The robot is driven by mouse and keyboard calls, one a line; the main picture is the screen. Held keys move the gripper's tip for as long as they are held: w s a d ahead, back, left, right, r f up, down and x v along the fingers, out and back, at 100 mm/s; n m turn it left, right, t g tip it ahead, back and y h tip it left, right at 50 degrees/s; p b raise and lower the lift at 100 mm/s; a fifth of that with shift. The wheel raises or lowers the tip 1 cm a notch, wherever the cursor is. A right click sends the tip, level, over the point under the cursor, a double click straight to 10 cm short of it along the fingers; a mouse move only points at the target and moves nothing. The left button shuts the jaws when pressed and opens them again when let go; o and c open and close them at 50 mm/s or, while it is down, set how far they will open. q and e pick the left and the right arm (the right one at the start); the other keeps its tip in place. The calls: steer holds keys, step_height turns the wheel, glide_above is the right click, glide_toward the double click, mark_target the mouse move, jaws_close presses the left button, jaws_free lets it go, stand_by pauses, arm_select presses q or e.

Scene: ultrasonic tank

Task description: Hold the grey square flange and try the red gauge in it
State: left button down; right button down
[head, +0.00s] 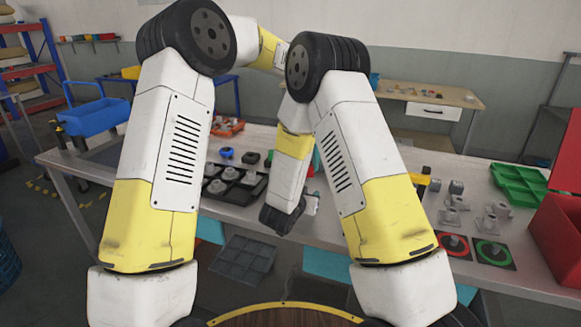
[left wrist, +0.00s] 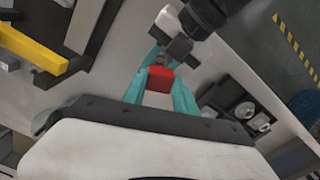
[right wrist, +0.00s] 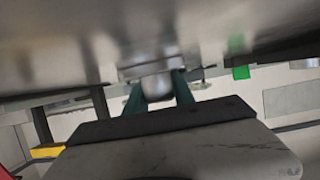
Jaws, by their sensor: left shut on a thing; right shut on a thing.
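In the left wrist view, the teal fingers of my left gripper (left wrist: 158,88) are shut on the red gauge (left wrist: 158,79), a red block. Just beyond it is the grey square flange (left wrist: 179,48), between the teal fingers of my right gripper. The gauge's far end lies close to the flange; I cannot tell whether it is in the bore. In the right wrist view, my right gripper (right wrist: 157,92) is shut on the grey metallic flange (right wrist: 155,84). In the head view, my arms hide most of both grippers.
The grey table (head: 408,158) holds a black tray (head: 248,190) at left, several loose grey fittings (head: 452,214) and mats with a red ring (head: 455,246) and a green ring (head: 493,252) at right. A green tray (head: 520,184) and red bin (head: 557,235) stand at far right.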

arm_select(q)
steer(key=shift+f, duration=2.6)
steer(key=shift+s+a+f, duration=0.1)
steer(key=shift+s+f, duration=0.05)
steer(key=shift+f, duration=0.5)
stand_by(1.0)
steer(key=shift+r, duration=2.8)
arm_select(e)
steer(key=c, duration=1)
jaws_free()
